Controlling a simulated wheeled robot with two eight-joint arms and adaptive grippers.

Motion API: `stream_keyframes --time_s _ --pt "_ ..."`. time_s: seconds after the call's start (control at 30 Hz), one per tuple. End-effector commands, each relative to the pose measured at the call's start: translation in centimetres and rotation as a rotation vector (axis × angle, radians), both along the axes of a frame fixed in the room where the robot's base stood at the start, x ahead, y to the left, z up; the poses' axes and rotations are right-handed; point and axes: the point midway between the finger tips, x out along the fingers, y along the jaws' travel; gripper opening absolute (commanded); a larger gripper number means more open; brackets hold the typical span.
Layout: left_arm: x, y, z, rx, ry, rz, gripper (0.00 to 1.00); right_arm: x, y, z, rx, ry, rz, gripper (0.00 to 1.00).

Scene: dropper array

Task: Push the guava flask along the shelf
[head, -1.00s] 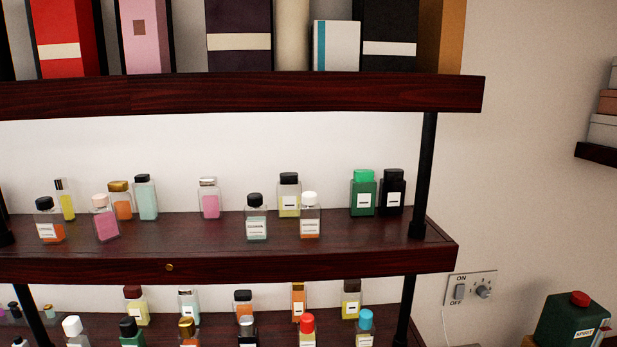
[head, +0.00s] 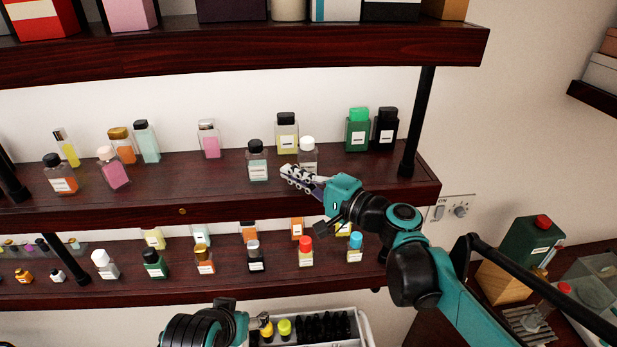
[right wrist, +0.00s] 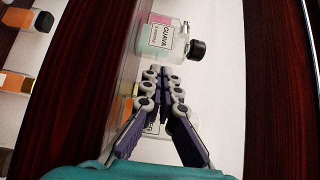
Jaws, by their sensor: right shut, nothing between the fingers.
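The guava flask (head: 257,167), with a black cap and pale mint liquid, stands upright on the middle shelf (head: 100,206). Its label reads GUAVA in the right wrist view (right wrist: 163,37). My right gripper (head: 287,172) is shut and empty, just to the right of the flask and in front of a white-capped flask (head: 308,157), whose lower part it hides. In the right wrist view the shut fingertips (right wrist: 165,73) lie just below the guava flask in the picture; a small gap seems to show. My left gripper (head: 258,322) is low at the bottom; its fingers are too small to read.
A yellow flask (head: 286,138) stands behind, a pink one (head: 209,143) to the left rear. Green (head: 357,132) and black flasks (head: 385,134) stand at the right near the post (head: 417,120). The shelf left of the guava flask is clear near the front edge.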

Motion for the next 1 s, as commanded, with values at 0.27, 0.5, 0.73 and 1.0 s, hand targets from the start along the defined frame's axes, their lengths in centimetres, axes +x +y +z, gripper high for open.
stream_keyframes --time_s 0.27,0.5,0.73,1.0 --pt "0.0 0.0 0.5 0.0 0.0 0.0 0.7 1.6 2.4 0.0 0.0 0.0 0.0 0.0" --pt "0.0 0.0 0.5 0.0 0.0 0.0 0.7 1.7 2.5 0.0 -0.001 -0.001 -0.001 0.0" --pt "0.0 0.0 0.4 0.0 0.0 0.0 0.7 1.4 3.4 -0.1 -0.001 0.0 0.003 0.0" --pt "0.0 0.0 -0.7 0.0 0.0 0.0 0.7 -0.1 10.6 -0.2 -0.001 0.0 0.009 0.0"
